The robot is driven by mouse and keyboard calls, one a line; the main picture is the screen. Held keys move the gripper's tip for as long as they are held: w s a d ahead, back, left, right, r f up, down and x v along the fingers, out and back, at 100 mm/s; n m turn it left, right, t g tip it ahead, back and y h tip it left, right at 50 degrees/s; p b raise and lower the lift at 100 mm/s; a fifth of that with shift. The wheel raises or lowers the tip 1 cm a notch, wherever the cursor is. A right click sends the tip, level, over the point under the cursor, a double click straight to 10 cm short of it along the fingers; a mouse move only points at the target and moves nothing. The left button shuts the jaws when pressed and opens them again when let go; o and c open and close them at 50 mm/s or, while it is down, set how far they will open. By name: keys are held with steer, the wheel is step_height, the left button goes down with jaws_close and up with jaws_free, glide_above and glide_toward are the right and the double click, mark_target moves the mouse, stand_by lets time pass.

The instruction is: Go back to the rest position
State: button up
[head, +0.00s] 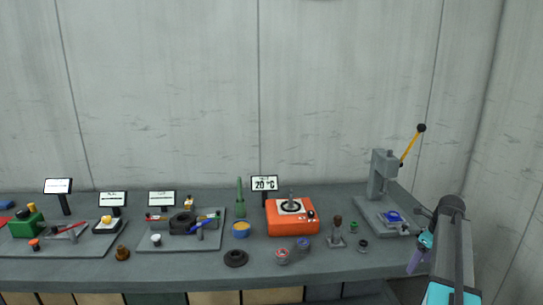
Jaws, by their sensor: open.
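My arm comes in at the lower right of the head view. My gripper (415,267) hangs at its end, near the bench's right front edge, to the right of and in front of the grey press. It is small and seen from the side, so the gap between its fingers is hard to make out. It is open, and I see nothing held in it. It appears apart from the bench things.
A grey lever press (383,172) with a yellow handle stands at the bench's right end. Left of it are an orange unit (292,217), a dark ring (236,258) and a grey tray (150,240). A wall stands close on the right.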

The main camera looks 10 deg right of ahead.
steer(key=s+a+f+n+g+y, duration=0.15)
steer(key=s+a+f+n, duration=0.4)
steer(key=a+f, duration=0.9)
steer(key=s+a+f+n+g, duration=0.2)
steer(key=a+f+n, duration=0.7)
steer(key=a+f, duration=0.5)
steer(key=s+a+f+n+g, duration=0.1)
steer(key=s+a+f+n, duration=0.4)
steer(key=s, duration=0.4)
steer(key=s+a+f+n+g+h+b, duration=0.1)
steer(key=s+a+f+n+g, duration=0.1)
steer(key=s+a+f+n, duration=0.4)
steer(key=s+a+f+n+g+h, duration=0.1)
steer(key=s+a+f+n, duration=0.5)
steer(key=s, duration=0.6)
steer(key=shift+a, duration=0.3)
steer(key=shift+s+n+g, duration=0.1)
steer(key=shift+n+g, duration=0.15)
